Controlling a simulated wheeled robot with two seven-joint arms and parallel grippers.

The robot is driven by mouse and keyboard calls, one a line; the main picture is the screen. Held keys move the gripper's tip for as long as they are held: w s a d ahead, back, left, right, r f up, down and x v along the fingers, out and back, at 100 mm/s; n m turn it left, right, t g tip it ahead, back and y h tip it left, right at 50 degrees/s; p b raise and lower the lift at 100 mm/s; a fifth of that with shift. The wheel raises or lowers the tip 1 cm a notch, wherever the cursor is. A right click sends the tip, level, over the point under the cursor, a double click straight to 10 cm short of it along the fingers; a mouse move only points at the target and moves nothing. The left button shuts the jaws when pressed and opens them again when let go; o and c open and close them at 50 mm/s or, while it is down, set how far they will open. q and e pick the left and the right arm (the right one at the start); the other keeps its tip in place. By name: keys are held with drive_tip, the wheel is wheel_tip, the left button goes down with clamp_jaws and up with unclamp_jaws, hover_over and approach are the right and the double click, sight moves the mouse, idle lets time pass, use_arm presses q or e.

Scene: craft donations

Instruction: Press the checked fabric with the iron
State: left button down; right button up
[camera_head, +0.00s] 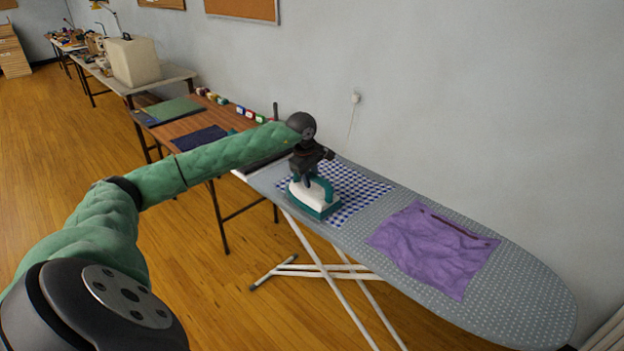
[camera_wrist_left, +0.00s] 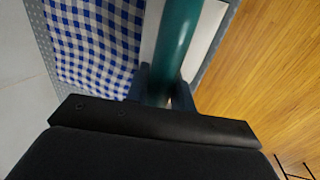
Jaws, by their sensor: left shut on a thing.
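The iron (camera_head: 314,196) is white and teal and sits at the near edge of the blue-and-white checked fabric (camera_head: 352,190) on the ironing board. My left gripper (camera_head: 309,180) is shut on the iron's teal handle, which also shows in the left wrist view (camera_wrist_left: 176,45) between the fingers. The checked fabric lies flat and fills the left of the left wrist view (camera_wrist_left: 95,42). The gripper and iron hide part of it in the head view. The iron's underside is hidden, so I cannot tell whether it touches the cloth. My right gripper is not in view.
A wrinkled purple cloth (camera_head: 432,248) lies on the dotted grey ironing board (camera_head: 530,300), right of the checked fabric. A wooden table (camera_head: 170,128) with folded cloths and small coloured items stands behind my left arm. A wall runs behind the board.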

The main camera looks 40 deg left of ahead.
use_arm(q)
drive_tip(key=shift+f, duration=0.15)
drive_tip(key=shift+w+a+b, duration=0.2)
drive_tip(key=shift+a+b, duration=0.95)
drive_tip(key=shift+a, duration=1.7)
drive_tip(key=a+b, duration=0.2)
drive_tip(key=a, duration=0.7)
drive_tip(key=shift+w, duration=0.35)
drive_tip(key=shift+a, duration=0.1)
wheel_tip(320, 180, up, 12)
drive_tip(key=p, duration=0.5)
